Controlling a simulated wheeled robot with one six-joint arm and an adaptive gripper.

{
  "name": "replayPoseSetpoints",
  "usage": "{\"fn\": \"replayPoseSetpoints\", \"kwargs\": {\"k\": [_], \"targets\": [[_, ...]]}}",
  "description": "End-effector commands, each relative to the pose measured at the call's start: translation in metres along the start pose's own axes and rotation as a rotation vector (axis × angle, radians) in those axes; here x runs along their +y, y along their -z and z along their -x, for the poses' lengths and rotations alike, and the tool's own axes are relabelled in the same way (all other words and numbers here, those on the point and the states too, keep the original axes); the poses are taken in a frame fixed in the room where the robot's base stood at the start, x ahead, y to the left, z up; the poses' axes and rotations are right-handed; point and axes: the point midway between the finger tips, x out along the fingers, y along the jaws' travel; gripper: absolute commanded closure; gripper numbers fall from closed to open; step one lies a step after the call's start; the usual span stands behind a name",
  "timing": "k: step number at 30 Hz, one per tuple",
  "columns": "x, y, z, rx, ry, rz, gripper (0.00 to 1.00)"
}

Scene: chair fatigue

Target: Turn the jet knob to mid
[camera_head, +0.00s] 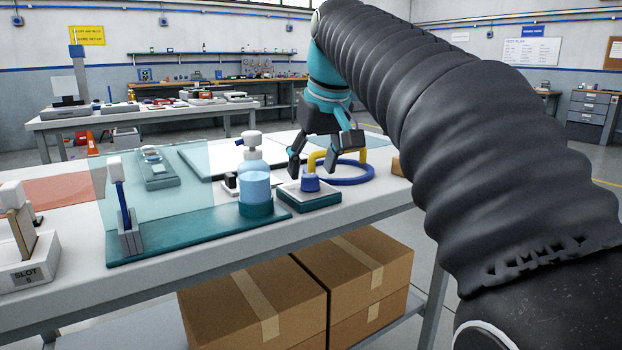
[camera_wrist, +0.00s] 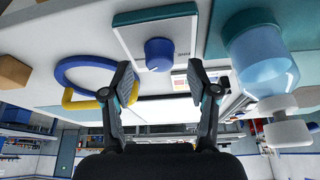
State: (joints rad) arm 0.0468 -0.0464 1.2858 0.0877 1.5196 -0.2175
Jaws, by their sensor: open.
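A short blue knob (camera_head: 310,183) stands upright on a small white-topped plate with a dark teal edge (camera_head: 318,200), near the table's front edge. I take it as the jet knob; no setting mark on it is legible. The knob also shows in the wrist view (camera_wrist: 159,55), on its pale plate (camera_wrist: 125,36). My gripper (camera_head: 313,160) is open and empty, close above the knob in the head view. In the wrist view its fingertips (camera_wrist: 160,73) are spread to either side, with the knob showing between and beyond them. I see no contact with the knob.
A bottle of blue liquid (camera_head: 256,187) stands just left of the plate. A blue ring (camera_head: 350,176) and a yellow bent bar (camera_head: 316,157) lie to the right and behind. A clear teal panel (camera_head: 155,185) stands farther left. Cardboard boxes (camera_head: 250,305) sit below the table.

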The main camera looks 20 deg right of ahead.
Motion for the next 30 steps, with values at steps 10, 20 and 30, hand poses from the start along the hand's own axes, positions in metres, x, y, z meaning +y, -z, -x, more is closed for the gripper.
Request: {"fn": "replayPoseSetpoints", "kwargs": {"k": [10, 20, 30], "targets": [[0.000, 0.000, -0.021, 0.001, 0.000, 0.000, 0.41], [0.000, 0.000, -0.021, 0.001, 0.000, 0.000, 0.71], [0.000, 0.000, -0.021, 0.000, 0.003, 0.008, 1.00]]}}
